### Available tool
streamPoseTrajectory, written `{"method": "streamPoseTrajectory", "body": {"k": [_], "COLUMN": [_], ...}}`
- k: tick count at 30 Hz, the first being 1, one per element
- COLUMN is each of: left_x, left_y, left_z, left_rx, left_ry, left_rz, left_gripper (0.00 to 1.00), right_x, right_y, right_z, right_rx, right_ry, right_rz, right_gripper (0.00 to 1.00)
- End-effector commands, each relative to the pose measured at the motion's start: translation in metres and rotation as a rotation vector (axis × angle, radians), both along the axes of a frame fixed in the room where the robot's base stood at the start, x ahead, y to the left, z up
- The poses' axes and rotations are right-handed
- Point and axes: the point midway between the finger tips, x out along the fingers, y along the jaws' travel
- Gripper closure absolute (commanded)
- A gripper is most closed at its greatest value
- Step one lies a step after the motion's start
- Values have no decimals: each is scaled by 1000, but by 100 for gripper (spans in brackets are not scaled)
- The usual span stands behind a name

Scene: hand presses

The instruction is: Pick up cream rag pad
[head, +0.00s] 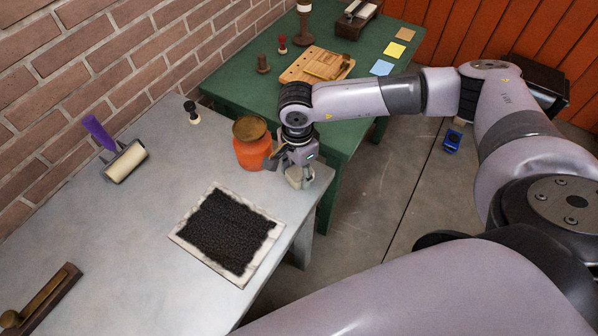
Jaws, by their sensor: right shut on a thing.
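The cream rag pad (300,179) is a small pale block at the right edge of the grey table, just right of an orange pot. My right gripper (297,166) points down over it and is shut on it. The gripper hides the pad's upper part. I cannot tell whether the pad touches the tabletop or is slightly above it. My left gripper is not in view.
An orange pot (254,150) with a brown top stands close left of the gripper. A black inked slab (226,230) lies in front. A purple-handled roller (122,158) is at left. A green table (243,82) with a wooden board (300,68) stands behind.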

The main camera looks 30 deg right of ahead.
Motion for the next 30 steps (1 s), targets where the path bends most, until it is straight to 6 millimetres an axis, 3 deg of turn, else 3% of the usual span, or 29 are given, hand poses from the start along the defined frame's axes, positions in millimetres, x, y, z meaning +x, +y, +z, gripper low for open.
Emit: {"method": "streamPoseTrajectory", "body": {"k": [5, 11, 24, 30], "left_x": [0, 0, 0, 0], "left_y": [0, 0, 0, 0], "left_z": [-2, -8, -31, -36], "left_rx": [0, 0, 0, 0], "left_ry": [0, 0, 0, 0], "left_rz": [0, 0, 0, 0], "left_gripper": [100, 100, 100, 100], "right_x": [1, 1, 1, 1], "right_y": [0, 0, 0, 1], "right_z": [7, 33, 148, 184], "right_rx": [1, 2, 1, 1], "right_ry": [-3, -5, -7, -3], "right_rz": [-1, 1, 3, 0], "right_gripper": [89, 89, 89, 89]}}
